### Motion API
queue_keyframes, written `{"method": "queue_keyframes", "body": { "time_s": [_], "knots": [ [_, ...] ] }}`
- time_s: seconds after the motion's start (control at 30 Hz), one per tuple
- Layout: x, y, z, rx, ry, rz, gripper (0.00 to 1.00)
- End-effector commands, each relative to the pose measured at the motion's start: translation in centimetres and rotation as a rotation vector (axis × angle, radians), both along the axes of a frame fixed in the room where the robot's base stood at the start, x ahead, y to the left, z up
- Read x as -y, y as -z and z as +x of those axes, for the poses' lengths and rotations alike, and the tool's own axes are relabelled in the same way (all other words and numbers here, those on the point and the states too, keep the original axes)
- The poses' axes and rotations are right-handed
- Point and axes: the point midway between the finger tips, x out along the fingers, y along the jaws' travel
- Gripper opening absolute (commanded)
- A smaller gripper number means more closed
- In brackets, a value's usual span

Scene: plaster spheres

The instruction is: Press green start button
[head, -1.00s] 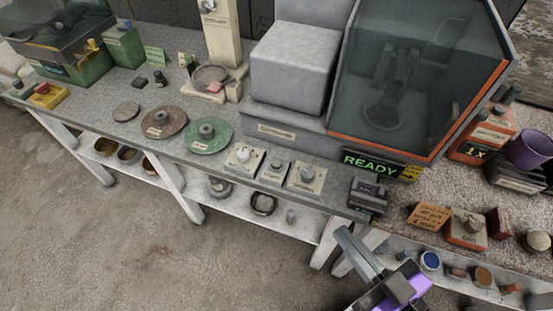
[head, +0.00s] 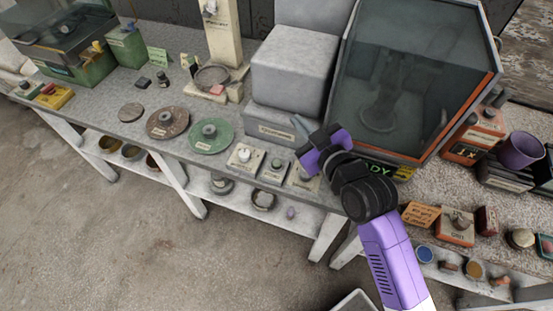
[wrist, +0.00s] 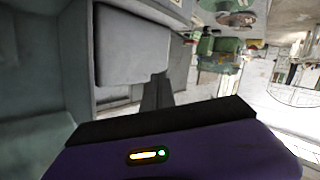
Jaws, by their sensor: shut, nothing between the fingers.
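Three small cream control boxes stand in a row at the bench's front edge. The middle box (head: 273,169) carries a small button (head: 276,162) that looks greenish. The left box (head: 244,157) has a pale knob, and the right box (head: 303,177) is partly covered by my arm. My gripper (head: 299,124) is shut and empty, above and behind the boxes, in front of the grey machine and apart from the button. In the wrist view, my dark closed fingers (wrist: 157,92) point toward a grey block; the button cannot be made out there.
The grey machine (head: 294,68) and its glass-fronted chamber (head: 408,75) rise behind the boxes. My arm partly hides the green-lettered display (head: 378,168). Green (head: 210,135) and brown (head: 167,122) discs lie to the left. A purple cup (head: 520,150) stands at right.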

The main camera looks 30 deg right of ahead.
Motion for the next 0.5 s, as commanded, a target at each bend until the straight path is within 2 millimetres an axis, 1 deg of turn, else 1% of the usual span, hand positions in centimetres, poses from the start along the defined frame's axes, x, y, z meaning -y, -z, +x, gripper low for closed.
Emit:
{"method": "queue_keyframes", "body": {
  "time_s": [0.03, 0.1, 0.23, 0.3, 0.37, 0.4, 0.47, 0.5],
  "knots": [
    [0.5, -0.8, 1.5, -0.021, -0.013, -0.025, 0.00],
    [0.8, -1.0, 3.1, -0.067, -0.045, -0.066, 0.00],
    [0.9, -1.1, 5.8, -0.168, -0.135, -0.150, 0.00],
    [0.7, -0.8, 6.8, -0.234, -0.207, -0.203, 0.00],
    [0.3, 0.0, 7.2, -0.292, -0.275, -0.248, 0.00],
    [-0.2, 0.7, 7.1, -0.329, -0.325, -0.276, 0.00],
    [-1.0, 2.1, 6.6, -0.386, -0.398, -0.312, 0.00],
    [-1.6, 3.2, 5.9, -0.422, -0.447, -0.334, 0.00]
  ]
}}
